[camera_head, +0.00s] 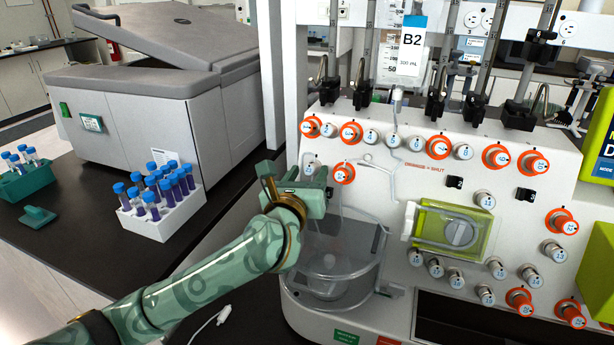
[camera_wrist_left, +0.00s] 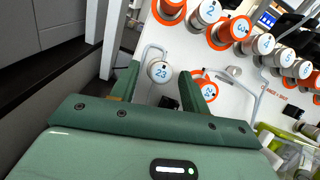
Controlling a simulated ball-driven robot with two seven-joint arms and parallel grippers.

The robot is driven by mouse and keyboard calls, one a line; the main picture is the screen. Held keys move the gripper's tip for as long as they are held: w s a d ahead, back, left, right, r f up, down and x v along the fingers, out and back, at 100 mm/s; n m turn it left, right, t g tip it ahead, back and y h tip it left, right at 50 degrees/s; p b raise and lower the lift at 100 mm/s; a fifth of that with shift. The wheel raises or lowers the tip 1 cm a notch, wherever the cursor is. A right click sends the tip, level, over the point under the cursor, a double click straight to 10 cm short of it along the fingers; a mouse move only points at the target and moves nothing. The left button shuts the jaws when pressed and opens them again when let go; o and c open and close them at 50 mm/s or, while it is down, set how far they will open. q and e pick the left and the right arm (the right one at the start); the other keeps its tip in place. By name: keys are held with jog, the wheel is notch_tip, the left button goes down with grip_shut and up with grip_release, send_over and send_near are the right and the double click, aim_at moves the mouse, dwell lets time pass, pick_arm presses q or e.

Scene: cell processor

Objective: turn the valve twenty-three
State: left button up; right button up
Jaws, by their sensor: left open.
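Valve 23 (camera_wrist_left: 160,72) is a small white round knob with a blue number and a metal rim, without an orange collar. It shows between the fingertips of my left gripper (camera_wrist_left: 162,80) in the left wrist view. The gripper is open, and I cannot tell whether either finger touches the knob. In the head view, the knob (camera_head: 311,168) sits on the left side of the white panel, just above my green left gripper (camera_head: 316,186), which partly covers it. My right gripper is not in view.
An orange-collared valve (camera_head: 343,173) sits close to the right of valve 23. A row of valves (camera_head: 438,147) runs above. A clear round chamber (camera_head: 335,262) stands below the gripper. A white rack (camera_head: 165,218) of blue-capped tubes stands left of my arm.

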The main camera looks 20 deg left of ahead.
pick_arm(q)
jog(key=shift+c, duration=0.4)
jog(key=c, duration=0.9)
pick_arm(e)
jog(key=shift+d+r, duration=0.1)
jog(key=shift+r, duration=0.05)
